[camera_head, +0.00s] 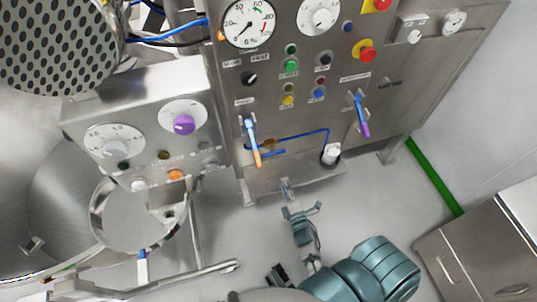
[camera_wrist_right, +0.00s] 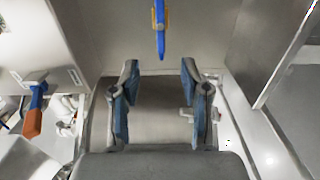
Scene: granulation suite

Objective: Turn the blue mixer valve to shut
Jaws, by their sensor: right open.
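Two lever handles hang on the steel panel in the head view. One lever (camera_head: 253,143) is blue at the top and orange lower down; the other (camera_head: 361,114) is blue with a purple end. I cannot tell for certain which is the mixer valve. My right gripper (camera_head: 300,207) is open and empty, below the panel and apart from both levers. In the right wrist view its two fingers (camera_wrist_right: 156,100) stand wide apart. A blue handle with yellow edges (camera_wrist_right: 160,32) is beyond them, near the top centre. A blue handle with an orange end (camera_wrist_right: 37,112) is at left.
A round gauge (camera_head: 249,22), knobs and buttons cover the panel. A control box with a purple knob (camera_head: 183,124) juts out at left beside a steel vessel (camera_head: 75,190). A steel cabinet (camera_head: 490,245) is at lower right. Bare floor lies under the panel.

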